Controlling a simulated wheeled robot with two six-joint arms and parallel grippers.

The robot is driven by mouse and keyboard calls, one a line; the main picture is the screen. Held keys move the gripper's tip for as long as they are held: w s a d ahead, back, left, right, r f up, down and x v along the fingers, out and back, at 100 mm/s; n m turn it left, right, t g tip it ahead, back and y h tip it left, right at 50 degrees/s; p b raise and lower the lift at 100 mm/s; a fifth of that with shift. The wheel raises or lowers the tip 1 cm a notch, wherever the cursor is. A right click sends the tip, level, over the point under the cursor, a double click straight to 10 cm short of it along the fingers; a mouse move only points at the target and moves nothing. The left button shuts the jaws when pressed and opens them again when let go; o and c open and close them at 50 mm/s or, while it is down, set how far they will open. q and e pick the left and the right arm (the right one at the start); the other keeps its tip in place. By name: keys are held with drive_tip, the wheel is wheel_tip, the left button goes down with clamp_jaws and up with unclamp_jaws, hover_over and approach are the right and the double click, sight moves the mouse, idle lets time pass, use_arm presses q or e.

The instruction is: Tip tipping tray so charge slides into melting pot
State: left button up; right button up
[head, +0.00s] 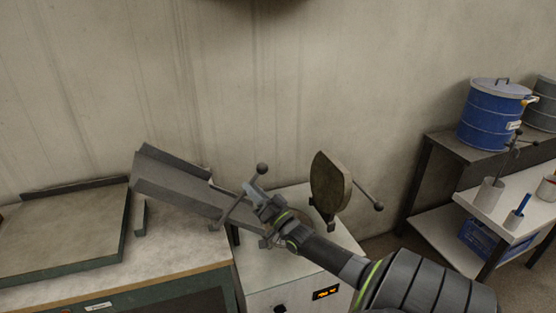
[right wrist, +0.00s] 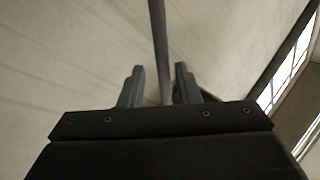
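The grey tipping tray (head: 180,190) is a long channel in the head view, its left end high and sloping down to the right. A handle rod with a dark ball (head: 262,168) rises at its right end. My right gripper (head: 257,198) is at this rod. In the right wrist view the rod (right wrist: 159,45) runs between the two spread fingers (right wrist: 160,82), with a gap on each side. No charge shows; the tray wall hides the inside. The melting pot is not clearly seen; my right wrist covers the furnace top (head: 290,200). My left gripper is out of view.
An open round lid (head: 330,183) with a ball-ended handle stands upright just right of my right gripper. A bench with a flat plate (head: 60,235) is at left. A blue drum (head: 493,115) stands on a shelf at right. The wall is close behind.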

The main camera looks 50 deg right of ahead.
drive_tip(key=b+v, duration=0.2)
drive_tip(key=v, duration=1.3)
drive_tip(key=shift+s+b, duration=0.3)
drive_tip(key=shift+s, duration=0.1)
drive_tip(key=shift+d+f, duration=0.15)
drive_tip(key=s+a+f+n+g, duration=0.1)
drive_tip(key=s+f+g, duration=0.25)
drive_tip(key=f, duration=0.75)
drive_tip(key=s+a+f+n+g+h, duration=0.1)
drive_tip(key=s+f+g, duration=0.25)
drive_tip(key=f, duration=0.85)
drive_tip(key=s+a+f+n+g, duration=0.1)
drive_tip(key=s+f+g, duration=0.25)
drive_tip(key=f, duration=0.75)
drive_tip(key=s+a+f+n+g+y, duration=0.1)
drive_tip(key=s+a+f+n+g, duration=0.1)
drive_tip(key=s+a+f+g, duration=0.3)
drive_tip(key=s+a+f+n+g+y, duration=0.1)
drive_tip(key=s+a+f+g, duration=0.4)
drive_tip(key=s+a+f, duration=0.6)
drive_tip(key=s+f+n, duration=0.1)
drive_tip(key=s, duration=0.4)
drive_tip(key=shift+a+f+n, duration=0.25)
drive_tip(key=shift+a+n, duration=0.05)
drive_tip(key=shift+o, duration=0.4)
drive_tip(key=shift+s+d+g, duration=0.1)
drive_tip(key=shift+g, duration=0.15)
